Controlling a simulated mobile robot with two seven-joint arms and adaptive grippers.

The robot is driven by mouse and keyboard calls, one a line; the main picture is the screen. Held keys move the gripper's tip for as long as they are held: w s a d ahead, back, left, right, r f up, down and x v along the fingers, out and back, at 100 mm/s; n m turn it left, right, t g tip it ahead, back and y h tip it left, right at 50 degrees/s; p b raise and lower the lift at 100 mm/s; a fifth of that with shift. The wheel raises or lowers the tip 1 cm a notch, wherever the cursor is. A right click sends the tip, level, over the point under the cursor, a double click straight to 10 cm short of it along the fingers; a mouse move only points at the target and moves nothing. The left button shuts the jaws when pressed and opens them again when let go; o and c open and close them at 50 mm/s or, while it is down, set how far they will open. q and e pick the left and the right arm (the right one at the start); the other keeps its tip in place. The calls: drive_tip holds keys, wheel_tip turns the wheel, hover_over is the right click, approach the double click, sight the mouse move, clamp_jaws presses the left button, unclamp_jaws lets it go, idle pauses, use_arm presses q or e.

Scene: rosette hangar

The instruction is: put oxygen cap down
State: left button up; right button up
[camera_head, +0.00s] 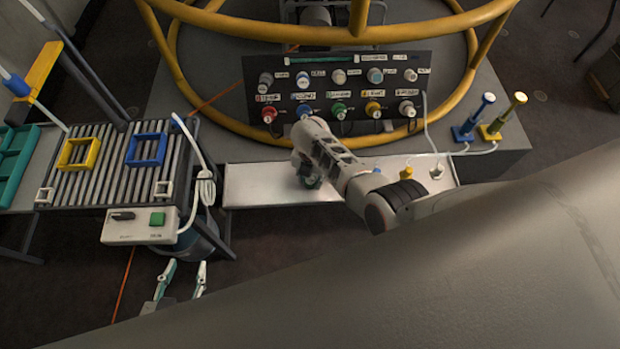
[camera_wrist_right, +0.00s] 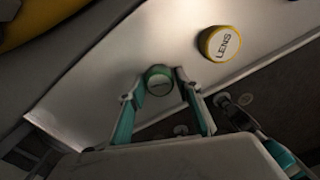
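I cannot tell whether the cap touches the tray. My left gripper (camera_head: 180,280) is open and empty over the floor at the lower left.
A yellow cap marked LENS (camera_wrist_right: 220,43) lies on the tray to the right; it also shows in the head view (camera_head: 406,172). The panel of coloured caps (camera_head: 340,92) stands behind the tray. A slatted rack (camera_head: 115,185) is at left. The tray's left part is clear.

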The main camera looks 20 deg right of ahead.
sight(310, 179)
use_arm(q)
drive_tip(key=shift+s+f, duration=0.15)
drive_tip(key=shift+s, duration=0.15)
